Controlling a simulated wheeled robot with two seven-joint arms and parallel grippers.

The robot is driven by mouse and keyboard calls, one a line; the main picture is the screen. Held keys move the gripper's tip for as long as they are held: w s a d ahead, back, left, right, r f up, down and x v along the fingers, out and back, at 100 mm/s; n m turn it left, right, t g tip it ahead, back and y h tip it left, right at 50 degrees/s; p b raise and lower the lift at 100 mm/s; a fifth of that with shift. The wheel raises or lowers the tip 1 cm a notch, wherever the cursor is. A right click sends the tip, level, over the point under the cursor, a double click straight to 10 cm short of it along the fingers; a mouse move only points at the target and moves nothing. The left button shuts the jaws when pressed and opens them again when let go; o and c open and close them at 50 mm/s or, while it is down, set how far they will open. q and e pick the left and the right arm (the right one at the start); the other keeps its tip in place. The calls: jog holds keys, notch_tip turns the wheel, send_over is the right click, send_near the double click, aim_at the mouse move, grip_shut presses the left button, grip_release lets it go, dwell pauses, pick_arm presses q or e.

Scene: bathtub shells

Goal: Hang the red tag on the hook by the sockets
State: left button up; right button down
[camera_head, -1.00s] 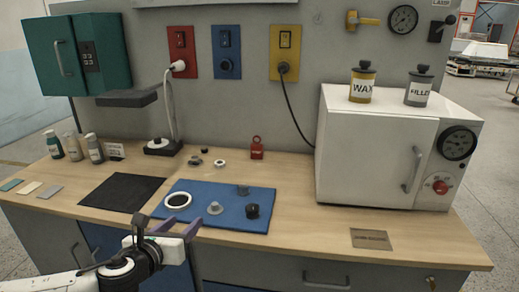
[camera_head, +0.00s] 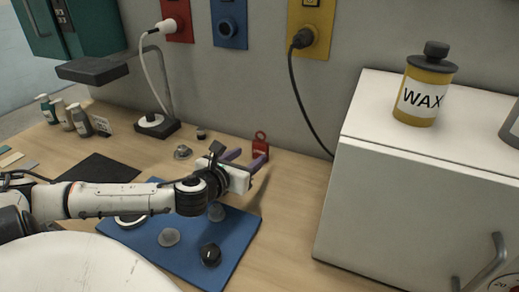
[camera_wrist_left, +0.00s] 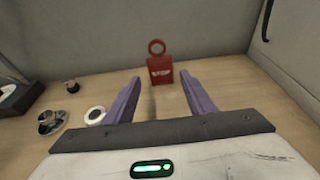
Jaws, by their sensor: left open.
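The red tag (camera_head: 260,147), a small block with a ring on top, stands upright on the wooden bench near the back wall. It also shows in the left wrist view (camera_wrist_left: 160,71), straight ahead between the two purple fingers. My left gripper (camera_head: 249,162) is open and empty, just in front of the tag, with its fingertips spread to either side in the left wrist view (camera_wrist_left: 161,84). The red socket (camera_head: 178,17), blue socket (camera_head: 229,22) and yellow socket (camera_head: 310,28) are on the wall above. I cannot make out the hook now. My right gripper is out of view.
A white cabinet (camera_head: 400,205) with a wax can (camera_head: 424,88) on top stands to the right. A black cable (camera_head: 303,95) hangs from the yellow socket toward the bench. A blue mat (camera_head: 190,255) with several small parts lies below my left arm.

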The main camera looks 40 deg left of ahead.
aim_at(259, 149)
pick_arm(q)
jog(key=shift+x, duration=3.25)
jog(key=shift+d, duration=0.1)
jog(key=c, duration=0.9)
jog(key=shift+r, duration=3.05)
